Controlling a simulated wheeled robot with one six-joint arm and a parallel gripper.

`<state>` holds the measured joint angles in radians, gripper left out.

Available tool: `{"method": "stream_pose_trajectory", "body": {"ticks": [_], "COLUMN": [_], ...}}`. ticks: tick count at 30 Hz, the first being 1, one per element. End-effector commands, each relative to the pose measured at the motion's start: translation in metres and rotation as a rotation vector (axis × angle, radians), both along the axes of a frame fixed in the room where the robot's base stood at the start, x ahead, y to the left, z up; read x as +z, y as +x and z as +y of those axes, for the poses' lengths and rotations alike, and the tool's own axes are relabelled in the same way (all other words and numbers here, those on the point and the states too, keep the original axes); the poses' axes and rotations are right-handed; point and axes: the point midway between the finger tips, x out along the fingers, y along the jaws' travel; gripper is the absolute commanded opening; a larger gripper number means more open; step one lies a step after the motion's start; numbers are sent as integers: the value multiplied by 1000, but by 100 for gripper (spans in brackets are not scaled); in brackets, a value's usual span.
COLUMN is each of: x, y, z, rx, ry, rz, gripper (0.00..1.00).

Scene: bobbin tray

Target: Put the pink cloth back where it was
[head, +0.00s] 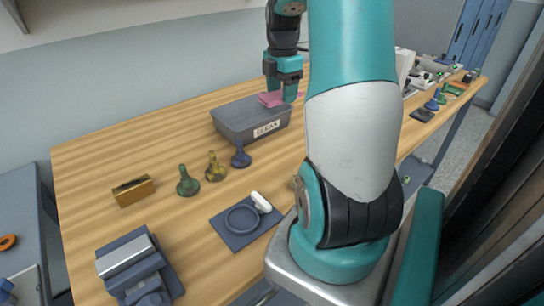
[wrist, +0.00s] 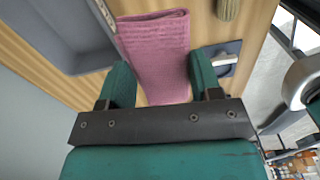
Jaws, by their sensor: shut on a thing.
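The pink cloth (head: 270,99) is at my gripper (head: 282,92), above the far right part of the grey bin labelled CLEAN (head: 235,132). In the wrist view the cloth (wrist: 155,50) runs between the two teal fingers (wrist: 160,82), which are shut on it. It hangs out past the fingertips as a ribbed, folded strip. The bin also shows in the wrist view (wrist: 92,55), to the left of the cloth. I cannot tell whether the cloth touches the bin.
Green (head: 187,182), olive (head: 215,168) and blue (head: 241,156) bobbin-shaped pieces stand in front of the bin. A brass block (head: 134,191), a blue-grey vise (head: 133,262) and a mat (head: 226,236) with a ring are nearer. My arm hides the table's middle right.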

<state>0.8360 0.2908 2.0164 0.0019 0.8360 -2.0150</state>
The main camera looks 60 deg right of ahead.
Motion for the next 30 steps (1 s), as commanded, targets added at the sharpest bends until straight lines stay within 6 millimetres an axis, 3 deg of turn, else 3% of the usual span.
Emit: {"method": "stream_pose_trajectory", "body": {"ticks": [4, 7, 21, 30], "x": [4, -8, -132, -166], "y": [-18, -20, -18, -18], "z": [-12, -12, -9, -9], "rx": [65, 82, 87, 87], "ry": [1, 6, 7, 4], "rz": [1, 3, 5, 2], "gripper": [36, 36, 36, 36]}}
